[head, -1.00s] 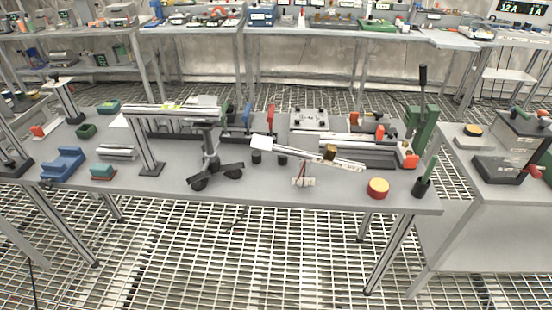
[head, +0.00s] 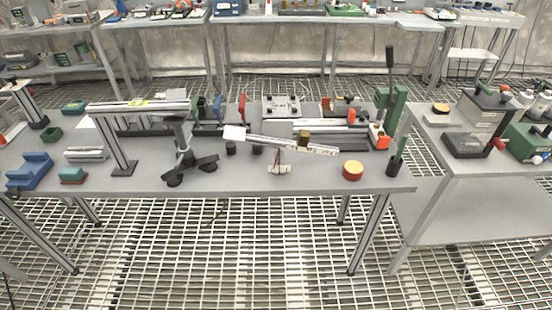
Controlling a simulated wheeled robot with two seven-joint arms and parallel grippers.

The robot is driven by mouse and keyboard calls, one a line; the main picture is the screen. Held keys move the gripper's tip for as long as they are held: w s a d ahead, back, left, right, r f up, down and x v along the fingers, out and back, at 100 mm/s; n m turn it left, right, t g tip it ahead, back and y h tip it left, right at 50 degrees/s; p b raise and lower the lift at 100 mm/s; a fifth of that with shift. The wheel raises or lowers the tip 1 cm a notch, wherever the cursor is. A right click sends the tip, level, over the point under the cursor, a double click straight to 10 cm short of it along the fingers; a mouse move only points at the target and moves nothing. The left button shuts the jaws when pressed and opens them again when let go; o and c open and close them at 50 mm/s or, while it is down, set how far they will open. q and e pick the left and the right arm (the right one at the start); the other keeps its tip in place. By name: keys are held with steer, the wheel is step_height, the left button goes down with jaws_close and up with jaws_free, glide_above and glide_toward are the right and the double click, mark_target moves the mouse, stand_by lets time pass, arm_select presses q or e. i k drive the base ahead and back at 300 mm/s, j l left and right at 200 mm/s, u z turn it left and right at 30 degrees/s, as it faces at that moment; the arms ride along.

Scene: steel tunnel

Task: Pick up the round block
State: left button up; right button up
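A round block (head: 352,170) with a red side and a yellowish top stands on the grey table (head: 250,180), near its front right corner. It is upright, with bare table around it. No gripper of mine is in the head view.
A black cup with a green rod (head: 397,162) stands just right of the round block. A tilted ramp (head: 290,143) and a black tripod stand (head: 185,160) are to its left. A green lever press (head: 390,105) is behind. A second table (head: 450,165) adjoins on the right. Grated floor lies in front.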

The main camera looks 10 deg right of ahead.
mark_target(257, 150)
steer(key=i+l+u, duration=0.2)
steer(key=i+u, duration=0.2)
steer(key=i+l+u, duration=0.25)
steer(key=u, duration=0.2)
